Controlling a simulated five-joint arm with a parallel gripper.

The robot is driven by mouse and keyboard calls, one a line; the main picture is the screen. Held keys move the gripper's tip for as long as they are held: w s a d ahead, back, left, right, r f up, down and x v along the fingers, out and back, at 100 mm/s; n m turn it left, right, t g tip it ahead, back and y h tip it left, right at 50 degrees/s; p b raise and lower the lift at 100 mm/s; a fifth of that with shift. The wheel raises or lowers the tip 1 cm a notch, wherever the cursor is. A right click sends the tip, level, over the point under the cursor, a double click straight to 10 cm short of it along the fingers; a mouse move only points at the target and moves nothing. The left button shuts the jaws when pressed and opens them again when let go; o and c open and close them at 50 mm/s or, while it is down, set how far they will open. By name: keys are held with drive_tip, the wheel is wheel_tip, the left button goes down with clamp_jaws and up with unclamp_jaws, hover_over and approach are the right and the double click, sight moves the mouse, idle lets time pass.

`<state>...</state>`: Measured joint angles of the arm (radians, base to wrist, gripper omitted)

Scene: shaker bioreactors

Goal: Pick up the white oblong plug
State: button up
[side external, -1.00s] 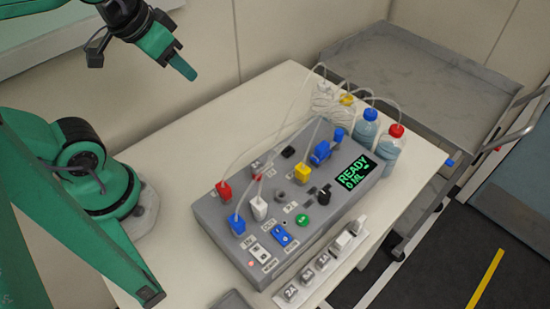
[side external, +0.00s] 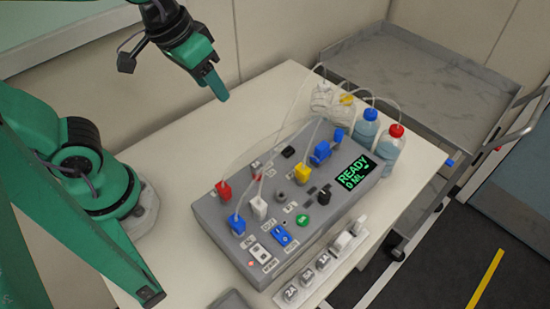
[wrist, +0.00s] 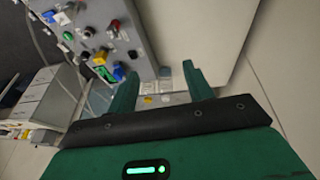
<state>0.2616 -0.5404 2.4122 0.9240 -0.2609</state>
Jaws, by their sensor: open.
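My gripper (side external: 215,84) is open and empty. It hangs in the air at the back left of the table, above and behind the grey console (side external: 222,250). In the wrist view its two fingers (wrist: 160,71) are spread apart with nothing held. Pale plugs stand on the power strip (side external: 270,300) along the console's front; one white plug (side external: 342,242) is at its right part. A white connector (side external: 259,207) with a tube also stands on the console, between red and blue ones. I cannot tell which is the oblong plug. The wrist view is too small to pick it out.
Thin clear tubes arch over the console (wrist: 82,12) to several bottles, among them a red-capped bottle (side external: 390,150) at the right rear. A grey metal cart (side external: 435,75) stands beyond. The table's left rear (side external: 170,165) is clear.

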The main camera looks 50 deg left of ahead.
drive_tip(key=d+f+g, duration=0.3)
drive_tip(key=d+f, duration=0.1)
drive_tip(key=d, duration=0.7)
drive_tip(key=y, duration=0.1)
hover_over(259, 203)
wheel_tip(259, 203, down, 3)
drive_tip(key=shift+s+g, duration=0.15)
drive_tip(key=shift+g, duration=0.25)
drive_tip(key=shift+f, duration=3.9)
drive_tip(key=shift+c, duration=0.4)
drive_tip(key=c, duration=1)
